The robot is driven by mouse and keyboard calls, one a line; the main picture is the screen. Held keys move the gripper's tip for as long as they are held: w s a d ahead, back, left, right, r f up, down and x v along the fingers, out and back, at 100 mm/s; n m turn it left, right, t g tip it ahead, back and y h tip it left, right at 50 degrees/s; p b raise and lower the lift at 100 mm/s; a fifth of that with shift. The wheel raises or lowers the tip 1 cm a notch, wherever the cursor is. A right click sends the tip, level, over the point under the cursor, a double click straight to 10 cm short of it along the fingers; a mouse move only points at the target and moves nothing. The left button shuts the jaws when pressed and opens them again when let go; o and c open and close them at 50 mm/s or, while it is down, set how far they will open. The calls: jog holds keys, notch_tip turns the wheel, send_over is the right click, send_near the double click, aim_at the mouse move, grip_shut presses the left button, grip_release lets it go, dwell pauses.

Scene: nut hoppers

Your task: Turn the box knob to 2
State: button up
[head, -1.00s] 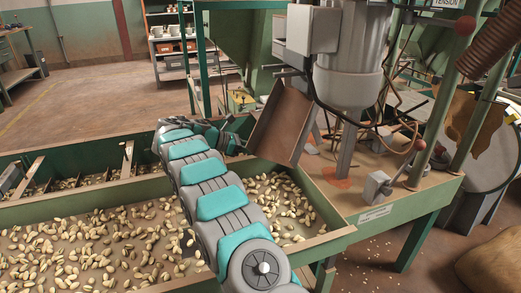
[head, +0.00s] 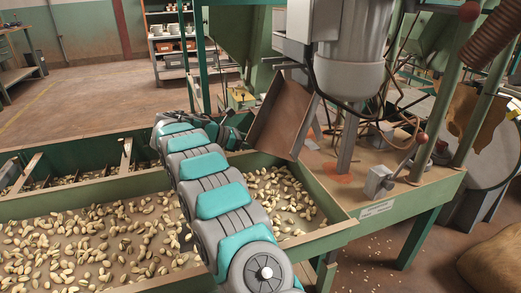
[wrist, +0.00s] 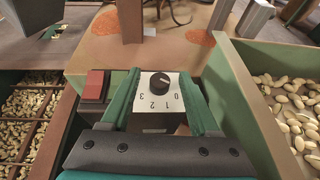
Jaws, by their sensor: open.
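In the wrist view, a round black knob (wrist: 159,82) sits on a white dial plate (wrist: 154,101) marked 0, 1, 2 and 3, which appears upside down. I cannot clearly read which number the knob points to. My gripper (wrist: 162,98) is open, with its teal fingers on the left and right of the dial plate and nothing held between them. The knob lies between the fingers, toward their tips; whether they touch the box is unclear. In the head view my gripper (head: 236,132) is small and dark beside the rusty chute, and the knob is hidden there.
Red (wrist: 95,84) and green (wrist: 117,82) blocks sit just left of the dial. A green trough (head: 335,233) of pistachios lies under my arm. A rusty chute (head: 282,120) and a lever box (head: 379,181) stand to the right.

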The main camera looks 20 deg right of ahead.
jog(key=shift+s+f+n+t+b, duration=0.1)
jog(key=shift+f+n+t+b, duration=0.35)
jog(key=shift+b, duration=0.9)
